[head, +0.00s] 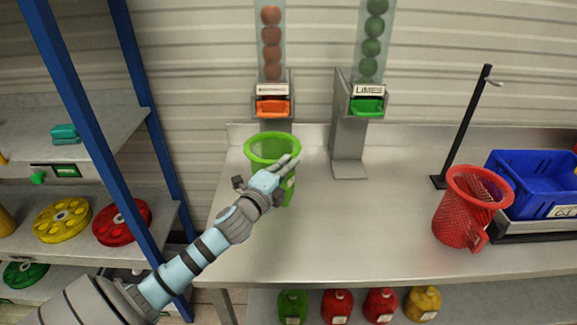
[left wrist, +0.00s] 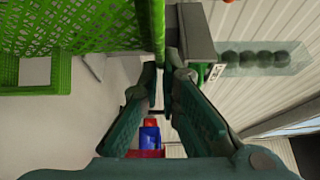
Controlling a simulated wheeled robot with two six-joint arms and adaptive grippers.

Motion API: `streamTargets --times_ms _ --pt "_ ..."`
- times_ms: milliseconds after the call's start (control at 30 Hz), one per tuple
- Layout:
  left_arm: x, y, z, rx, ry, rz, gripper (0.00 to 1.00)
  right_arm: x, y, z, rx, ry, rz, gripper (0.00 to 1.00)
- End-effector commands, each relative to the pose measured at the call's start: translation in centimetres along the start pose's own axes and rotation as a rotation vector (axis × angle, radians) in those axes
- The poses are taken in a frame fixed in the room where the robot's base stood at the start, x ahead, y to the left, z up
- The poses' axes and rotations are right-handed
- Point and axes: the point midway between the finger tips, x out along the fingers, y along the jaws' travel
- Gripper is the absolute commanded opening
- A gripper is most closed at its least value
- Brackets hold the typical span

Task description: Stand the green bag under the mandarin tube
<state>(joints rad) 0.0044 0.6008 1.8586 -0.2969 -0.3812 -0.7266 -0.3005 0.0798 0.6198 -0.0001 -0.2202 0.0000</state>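The green bag (head: 273,149), a mesh bag with a round open mouth, is upright at the left of the bench, just below and in front of the mandarin tube (head: 271,40) and its orange lever (head: 273,107). My left gripper (head: 293,161) is in front of the bag and hides part of its body. In the left wrist view the bag's mesh (left wrist: 90,25) fills the upper left. The left gripper's fingers (left wrist: 161,70) are apart, with a thin green strip of the bag at their tips. Whether they touch it is unclear. My right gripper is not seen.
The limes tube (head: 373,40) with its green lever (head: 367,106) stands right of the mandarin tube. A red mesh bag (head: 466,205), a blue crate (head: 530,180) and a black post (head: 463,125) are at the right. The bench middle (head: 350,230) is clear. A blue-framed shelf (head: 150,140) stands left.

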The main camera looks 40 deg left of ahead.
Motion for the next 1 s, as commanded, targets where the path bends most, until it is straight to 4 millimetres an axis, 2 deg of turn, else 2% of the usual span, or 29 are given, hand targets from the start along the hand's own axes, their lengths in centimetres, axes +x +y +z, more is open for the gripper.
streamTargets --times_ms 33,133,533,667,900,1000 --pt "0.0 0.1 0.0 0.000 0.000 0.000 0.09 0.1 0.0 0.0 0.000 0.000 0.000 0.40" --pt "0.0 0.1 0.0 0.000 0.000 0.000 0.25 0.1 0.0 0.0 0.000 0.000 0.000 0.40" --pt "-0.4 -0.2 0.0 0.002 0.001 0.001 0.25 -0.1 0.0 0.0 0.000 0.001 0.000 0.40" --pt "-2.5 0.1 0.0 0.007 0.002 0.003 0.25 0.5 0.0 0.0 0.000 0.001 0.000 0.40" --pt "-9.1 0.0 -0.1 0.009 0.005 0.005 0.25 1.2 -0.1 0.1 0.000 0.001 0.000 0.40" --pt "-10.9 -0.1 0.0 0.007 0.001 0.006 0.25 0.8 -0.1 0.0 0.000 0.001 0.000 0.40"
